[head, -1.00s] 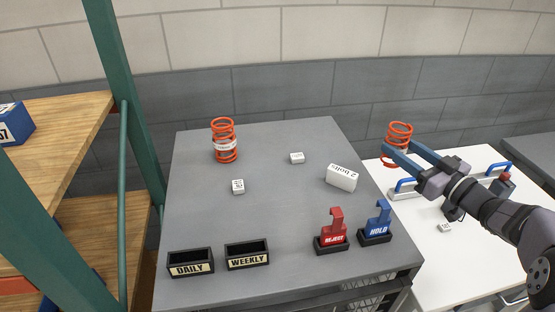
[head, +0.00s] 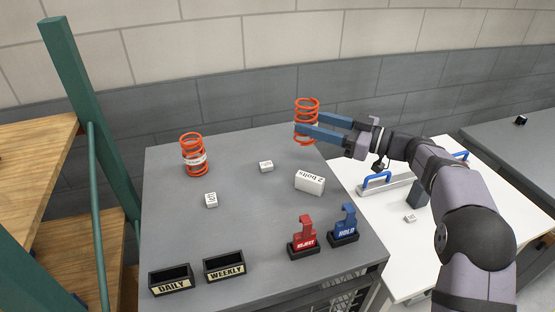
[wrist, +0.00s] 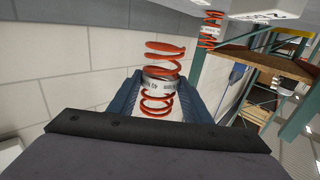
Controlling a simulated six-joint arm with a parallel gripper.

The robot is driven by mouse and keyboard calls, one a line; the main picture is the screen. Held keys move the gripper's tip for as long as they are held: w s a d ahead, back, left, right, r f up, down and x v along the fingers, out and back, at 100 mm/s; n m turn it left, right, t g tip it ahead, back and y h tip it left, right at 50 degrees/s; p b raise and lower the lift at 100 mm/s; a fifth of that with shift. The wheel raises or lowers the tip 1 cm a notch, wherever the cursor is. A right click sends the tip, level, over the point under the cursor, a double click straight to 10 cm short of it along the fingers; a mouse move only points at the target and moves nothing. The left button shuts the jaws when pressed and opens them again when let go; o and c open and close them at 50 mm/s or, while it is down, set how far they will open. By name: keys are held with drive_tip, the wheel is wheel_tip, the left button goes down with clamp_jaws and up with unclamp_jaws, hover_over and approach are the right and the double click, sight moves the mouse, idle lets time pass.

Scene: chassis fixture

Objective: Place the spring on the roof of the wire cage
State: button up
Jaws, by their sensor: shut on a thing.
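An orange-red spring with a white band (head: 306,108) is between the blue fingers of my gripper (head: 312,124) in the head view, over the back right part of the grey roof. My gripper is shut on it, and the wrist view shows the same spring (wrist: 160,84) upright between the fingers. I cannot tell how high it is above the roof. The grey roof of the wire cage (head: 240,225) is flat, and some wire mesh (head: 345,290) shows below its front right edge. A second similar spring (head: 194,155) stands on the roof at the back left.
On the roof are a white "2 bolts" block (head: 310,182), two small white blocks (head: 266,166) (head: 211,200), DAILY (head: 171,281) and WEEKLY (head: 225,268) trays, and REJECT (head: 303,240) and HOLD (head: 345,227) stands. A green post (head: 80,110) rises at left. The roof's middle is clear.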

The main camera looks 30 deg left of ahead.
drive_tip(key=shift+f+p, duration=1.3)
drive_tip(key=shift+f, duration=2.85)
drive_tip(key=shift+f, duration=0.2)
drive_tip(key=o, duration=1.4)
drive_tip(key=shift+r, duration=0.1)
drive_tip(key=d+b, duration=0.4)
drive_tip(key=d, duration=0.8)
